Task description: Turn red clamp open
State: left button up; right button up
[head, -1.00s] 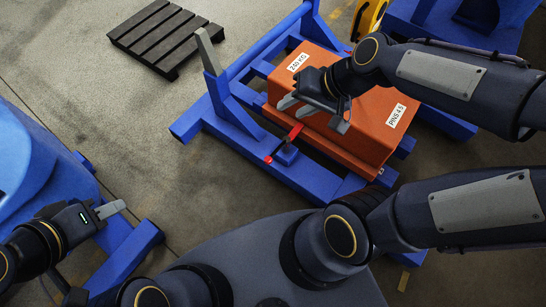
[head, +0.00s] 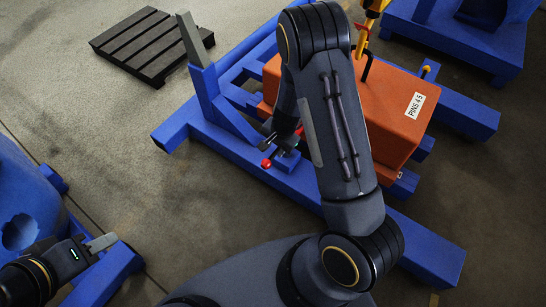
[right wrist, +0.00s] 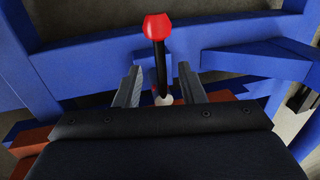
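The red clamp shows as a red knob (head: 266,163) on the blue frame's front rail in the head view, with a bit of red beside it. In the right wrist view the red knob (right wrist: 157,26) tops a black lever (right wrist: 160,72). My right gripper (right wrist: 158,82) is open, with one finger on each side of the lever and visible gaps to it. In the head view my right gripper (head: 272,143) is at the clamp, partly hidden by my forearm. My left gripper (head: 103,243) is at the lower left, away from the clamp; its finger opening cannot be made out.
The blue frame (head: 200,125) holds an orange weight block (head: 395,110) labelled PINS 4.5. A yellow hook (head: 375,8) hangs over the block. A dark pallet (head: 140,45) lies at the upper left. Blue fixtures stand at the lower left and upper right. Floor between is clear.

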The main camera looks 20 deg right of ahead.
aim_at(272, 156)
jog(key=f, duration=0.1)
jog(key=f+b, duration=0.1)
jog(key=f, duration=0.3)
jog(key=shift+w+a+f+b, duration=0.15)
jog(key=shift+w+a+b, duration=0.15)
jog(key=shift+w+b, duration=0.1)
grip_shut()
